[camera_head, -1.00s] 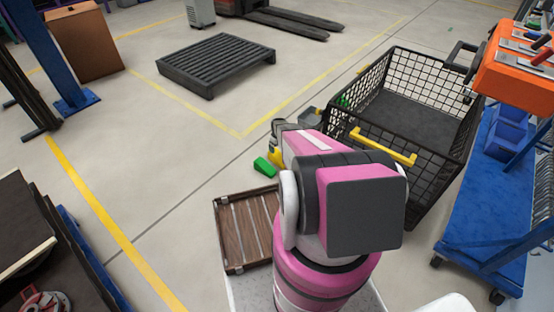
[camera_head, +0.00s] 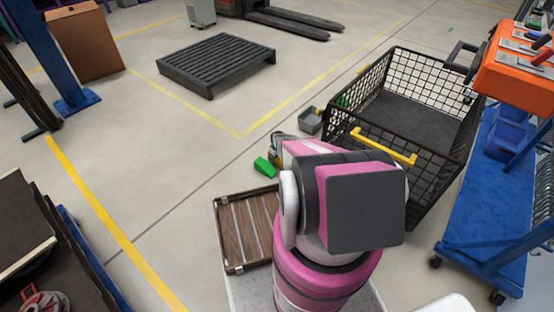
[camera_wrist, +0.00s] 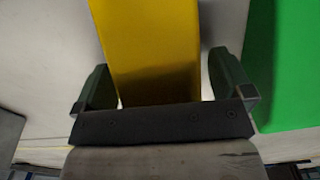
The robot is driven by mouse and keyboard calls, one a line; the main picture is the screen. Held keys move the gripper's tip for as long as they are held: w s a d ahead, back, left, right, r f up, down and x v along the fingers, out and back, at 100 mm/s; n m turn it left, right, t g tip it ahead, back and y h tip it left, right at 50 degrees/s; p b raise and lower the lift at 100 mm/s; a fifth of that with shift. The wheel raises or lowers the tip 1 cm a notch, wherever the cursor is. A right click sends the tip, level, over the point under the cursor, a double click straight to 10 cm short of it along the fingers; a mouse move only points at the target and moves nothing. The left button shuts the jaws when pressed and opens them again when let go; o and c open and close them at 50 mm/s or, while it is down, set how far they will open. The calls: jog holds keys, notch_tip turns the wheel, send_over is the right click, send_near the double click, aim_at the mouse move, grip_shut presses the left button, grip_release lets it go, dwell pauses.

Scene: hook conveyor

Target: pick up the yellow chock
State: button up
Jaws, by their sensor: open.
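The yellow chock (camera_wrist: 150,45) fills the upper middle of the wrist view. It lies between the two fingers of my gripper (camera_wrist: 158,62), which are spread apart with a gap on either side of it. The jaws are open, and no grip on the chock shows. In the head view my pink arm and wrist hide most of the gripper and nearly all of the yellow chock.
A green chock (camera_head: 262,167) lies on the floor beside my gripper; it also shows in the wrist view (camera_wrist: 290,65). A dark grey block (camera_head: 310,121) lies behind. A black mesh crate (camera_head: 440,150) stands to the right, a slatted wooden board (camera_head: 235,235) nearer me.

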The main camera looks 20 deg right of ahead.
jog(key=shift+c, duration=0.3)
jog(key=c, duration=1.2)
jog(key=shift+o, duration=0.2)
jog(key=shift+r, duration=0.15)
